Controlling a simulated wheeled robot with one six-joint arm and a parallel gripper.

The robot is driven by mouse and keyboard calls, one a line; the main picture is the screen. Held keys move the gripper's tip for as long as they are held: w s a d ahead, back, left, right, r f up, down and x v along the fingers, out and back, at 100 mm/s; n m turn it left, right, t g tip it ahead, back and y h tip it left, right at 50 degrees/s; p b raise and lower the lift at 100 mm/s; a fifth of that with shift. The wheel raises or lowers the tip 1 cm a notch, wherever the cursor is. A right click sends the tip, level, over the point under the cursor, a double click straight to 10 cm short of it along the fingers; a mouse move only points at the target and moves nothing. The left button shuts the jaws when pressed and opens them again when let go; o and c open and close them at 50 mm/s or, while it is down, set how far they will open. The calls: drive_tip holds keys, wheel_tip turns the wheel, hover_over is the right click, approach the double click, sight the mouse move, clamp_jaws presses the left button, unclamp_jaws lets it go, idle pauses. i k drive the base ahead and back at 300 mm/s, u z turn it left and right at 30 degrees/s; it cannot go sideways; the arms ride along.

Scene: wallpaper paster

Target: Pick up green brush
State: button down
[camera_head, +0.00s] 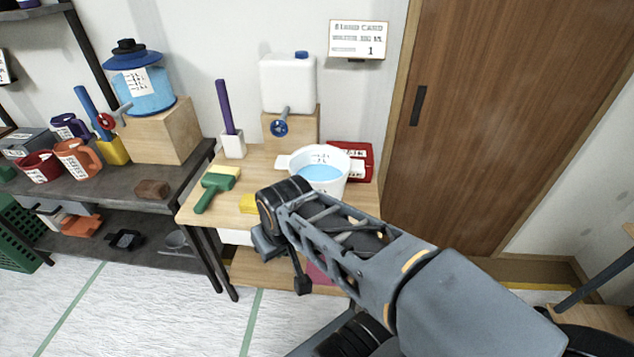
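The green brush (217,188) lies on the front left part of the light wooden table (262,160). Its green handle points toward the near left edge, and its head with pale yellow bristles lies toward the back right. My arm reaches in from the lower right. My gripper (302,284) appears as a small dark part hanging below the arm's far end, in front of the table, to the right of and apart from the brush. Its fingers are too small and dark to show whether they are open.
A dark shelf (128,190) with cups stands left.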

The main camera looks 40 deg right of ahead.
sight(219, 177)
drive_tip(key=k, duration=0.65)
drive_tip(key=u, duration=0.65)
drive_tip(key=i, duration=0.55)
drive_tip(key=u, duration=0.8)
drive_tip(key=i, duration=0.7)
drive_tip(key=z, duration=0.65)
drive_tip(key=i, duration=0.65)
drive_tip(key=z, duration=0.7)
